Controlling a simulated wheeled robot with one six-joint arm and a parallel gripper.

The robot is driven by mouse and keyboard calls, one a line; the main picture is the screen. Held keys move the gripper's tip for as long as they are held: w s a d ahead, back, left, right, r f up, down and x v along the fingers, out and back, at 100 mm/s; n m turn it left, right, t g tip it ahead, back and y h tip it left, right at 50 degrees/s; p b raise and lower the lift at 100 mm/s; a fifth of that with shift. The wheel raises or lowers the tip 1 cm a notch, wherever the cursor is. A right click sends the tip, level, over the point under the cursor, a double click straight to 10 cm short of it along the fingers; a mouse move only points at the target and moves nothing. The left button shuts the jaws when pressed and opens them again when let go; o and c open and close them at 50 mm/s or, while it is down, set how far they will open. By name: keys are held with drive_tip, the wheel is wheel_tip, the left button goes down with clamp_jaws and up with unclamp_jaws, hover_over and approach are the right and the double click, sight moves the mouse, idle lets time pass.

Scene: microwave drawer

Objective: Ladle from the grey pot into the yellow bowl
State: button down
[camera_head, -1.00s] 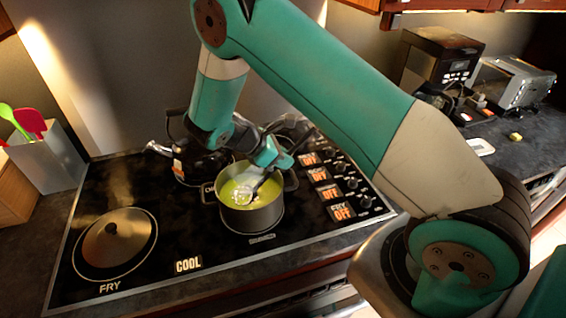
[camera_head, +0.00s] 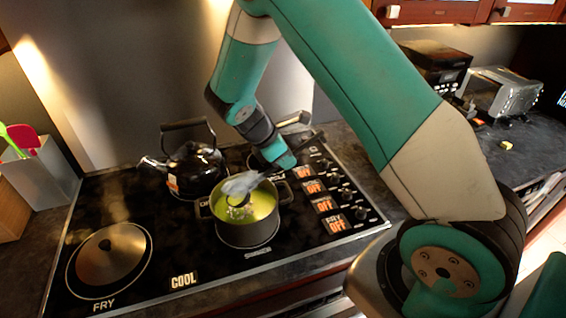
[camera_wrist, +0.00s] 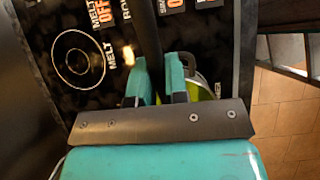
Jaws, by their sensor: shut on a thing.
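The grey pot (camera_head: 246,232) stands on the stove with yellow-green soup and pale bits in it. My gripper (camera_head: 284,163) is shut on the dark handle of a ladle above the pot's far right rim. The ladle's grey head (camera_head: 240,184) is over the pot's far side, tilted, near or just above the soup; what it holds is unclear. In the wrist view, my gripper (camera_wrist: 160,85) is closed around the dark ladle handle (camera_wrist: 147,40), with a yellow-green patch partly hidden behind the fingers. I cannot make out a yellow bowl.
A black kettle (camera_head: 193,165) stands close behind the pot at left. A utensil holder (camera_head: 40,175) is at far left. Knobs (camera_head: 345,198) line the stove's right side. Counter beyond them is partly clear.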

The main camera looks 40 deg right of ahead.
sight(297, 154)
drive_tip(key=shift+d+r, duration=0.15)
drive_tip(key=shift+r, duration=0.1)
drive_tip(key=shift+s+d+f+y+b, duration=0.1)
drive_tip(key=shift+f+y+b, duration=0.15)
drive_tip(key=shift+y+b, duration=0.15)
drive_tip(key=shift+s+d+f+t+y+b, duration=0.1)
drive_tip(key=shift+d+f+t+y+b, duration=0.2)
drive_tip(key=shift+y+b, duration=0.4)
drive_tip(key=shift+s+d+f+t+y+b, duration=0.1)
drive_tip(key=shift+d+f+t+y+b, duration=0.2)
drive_tip(key=shift+y+b, duration=0.35)
drive_tip(key=shift+d+r+y, duration=0.25)
drive_tip(key=shift+s+d+y, duration=0.15)
drive_tip(key=shift+d+y, duration=0.15)
drive_tip(key=shift+y, duration=0.4)
drive_tip(key=shift+f+t+y, duration=0.1)
drive_tip(key=shift+t+y, duration=0.2)
drive_tip(key=shift+y, duration=0.2)
